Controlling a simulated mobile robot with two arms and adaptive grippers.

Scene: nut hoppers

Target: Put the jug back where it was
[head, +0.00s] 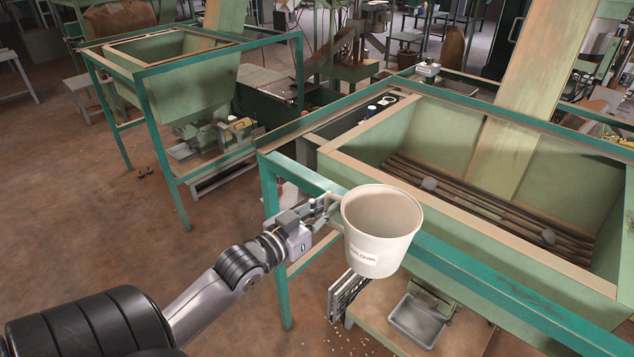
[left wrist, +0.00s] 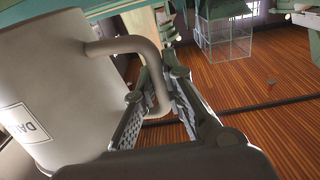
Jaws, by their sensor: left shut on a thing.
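The jug (head: 382,226) is a large off-white vessel with a small printed label and a side handle. In the head view it is upright, held in front of the near hopper's frame, and looks empty inside as far as I see. My left gripper (head: 327,208) is at the jug's left side, shut on its handle. In the left wrist view the jug (left wrist: 65,85) fills the left side, and its handle (left wrist: 152,70) runs between the fingers of the left gripper (left wrist: 155,105). My right gripper is not in view.
The near green hopper (head: 470,226) has a wooden rim and bars inside with a few grey lumps. Its teal frame rail (head: 510,290) runs close behind the jug. A grey tray (head: 416,318) sits on a stand below. A second hopper (head: 180,75) stands back left. Brown floor is open at left.

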